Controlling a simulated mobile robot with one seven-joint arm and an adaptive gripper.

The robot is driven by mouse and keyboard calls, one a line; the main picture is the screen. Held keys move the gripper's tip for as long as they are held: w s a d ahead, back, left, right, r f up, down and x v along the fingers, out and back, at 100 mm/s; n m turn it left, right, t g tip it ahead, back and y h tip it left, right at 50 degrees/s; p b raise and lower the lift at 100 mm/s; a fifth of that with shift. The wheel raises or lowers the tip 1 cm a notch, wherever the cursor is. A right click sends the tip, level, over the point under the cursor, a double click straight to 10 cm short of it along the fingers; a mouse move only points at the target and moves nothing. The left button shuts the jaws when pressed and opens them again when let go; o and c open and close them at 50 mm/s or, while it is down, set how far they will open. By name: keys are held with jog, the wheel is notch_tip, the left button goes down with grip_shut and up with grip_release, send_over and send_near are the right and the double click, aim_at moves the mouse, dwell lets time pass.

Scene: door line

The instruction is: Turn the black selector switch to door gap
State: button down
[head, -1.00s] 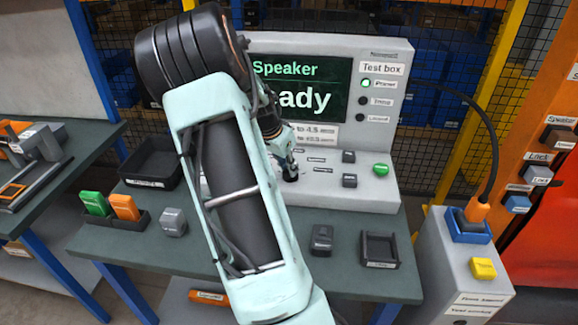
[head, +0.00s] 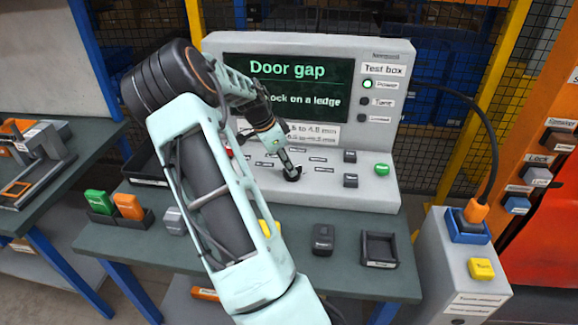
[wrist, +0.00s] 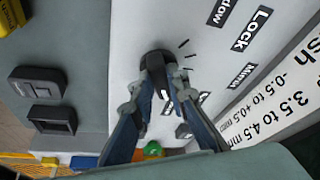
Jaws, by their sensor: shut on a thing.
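The black selector switch (wrist: 157,72) sits on the sloped panel of the test box (head: 340,190). It has a white mark, and short tick lines surround part of it in the wrist view. My gripper (head: 290,172) reaches down to the switch, and its fingers (wrist: 163,98) are closed on it from both sides. In the head view the switch is mostly hidden by my fingertips. The test box screen (head: 288,85) reads "Door gap" with a line ending "ock on a ledge" below it, partly covered by my arm.
A green button (head: 382,169) and small black switches (head: 350,180) are to the right on the panel. A dark block (head: 323,238) and an empty black tray (head: 380,248) lie in front. Green (head: 97,202) and orange (head: 129,206) blocks stand in a holder at left.

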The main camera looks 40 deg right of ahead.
jog(key=shift+f, duration=0.1)
jog(key=c, duration=1.9)
grip_release()
jog(key=v, duration=1.2)
